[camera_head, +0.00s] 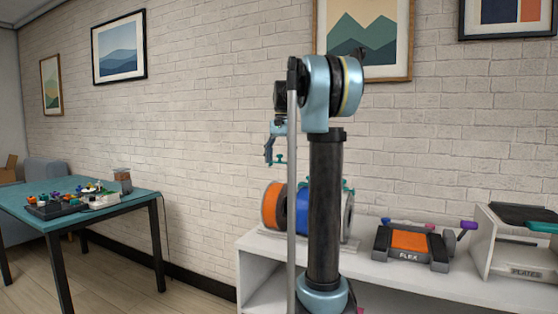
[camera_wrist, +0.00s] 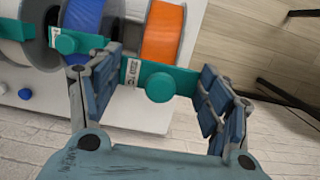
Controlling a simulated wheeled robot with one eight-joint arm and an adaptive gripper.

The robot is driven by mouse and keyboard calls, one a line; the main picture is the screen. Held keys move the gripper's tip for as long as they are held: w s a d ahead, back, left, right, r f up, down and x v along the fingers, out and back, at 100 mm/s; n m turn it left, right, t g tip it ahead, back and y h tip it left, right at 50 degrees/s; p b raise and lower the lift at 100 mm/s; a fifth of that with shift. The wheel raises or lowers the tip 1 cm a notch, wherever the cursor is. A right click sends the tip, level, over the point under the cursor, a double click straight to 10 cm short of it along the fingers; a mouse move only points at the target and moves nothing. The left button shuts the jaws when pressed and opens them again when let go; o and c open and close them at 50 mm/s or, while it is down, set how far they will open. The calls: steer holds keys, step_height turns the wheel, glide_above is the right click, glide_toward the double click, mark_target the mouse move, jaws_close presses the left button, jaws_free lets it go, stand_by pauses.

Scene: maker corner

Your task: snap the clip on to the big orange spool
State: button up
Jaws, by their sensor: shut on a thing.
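My gripper (camera_head: 273,150) is shut on a teal clip (camera_head: 280,159), holding it above the spools with a gap to the orange one. In the wrist view, the clip (camera_wrist: 160,82) spans between the two fingers, with a round knob and a small white label. The big orange spool (camera_head: 272,206) stands upright at the left end of the spool row on the white shelf. In the wrist view the orange spool (camera_wrist: 164,32) lies just beyond the clip, which overlaps its near edge in the picture.
A blue spool (camera_head: 302,208) stands beside the orange one, with a teal clip (camera_wrist: 75,43) on it in the wrist view. A pale spool (camera_wrist: 15,40) follows. A FLEX holder (camera_head: 408,243) and a PLATES box (camera_head: 522,248) stand right on the shelf (camera_head: 375,268).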

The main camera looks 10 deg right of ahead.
mark_target(279, 182)
steer(key=shift+f, duration=2.65)
steer(key=shift+s+r, duration=0.15)
steer(key=shift+s, duration=0.05)
steer(key=shift+f, duration=1.25)
stand_by(0.7)
steer(key=o, duration=0.8)
steer(key=shift+o, duration=0.7)
